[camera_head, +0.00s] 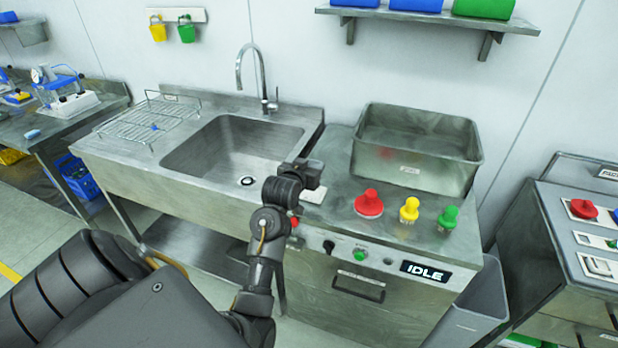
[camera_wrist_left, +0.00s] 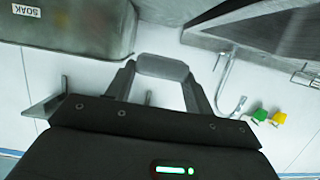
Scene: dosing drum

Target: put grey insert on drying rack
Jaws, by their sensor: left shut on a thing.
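My left gripper (camera_head: 308,172) is over the counter between the sink and the soak tank. In the left wrist view the left gripper (camera_wrist_left: 160,78) has a rounded grey piece, the grey insert (camera_wrist_left: 162,67), between its two fingers and is shut on it. In the head view I cannot make out the insert clearly against the gripper. The wire drying rack (camera_head: 140,130) stands on the drainboard left of the sink, well apart from the gripper. My right gripper is not in view.
The sink basin (camera_head: 230,150) and tall faucet (camera_head: 258,75) lie between gripper and rack. The steel soak tank (camera_head: 418,150) stands to the right. Red (camera_head: 369,204), yellow (camera_head: 409,210) and green (camera_head: 448,217) knobbed pieces stand on the counter. Yellow (camera_head: 158,30) and green cups hang on the wall.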

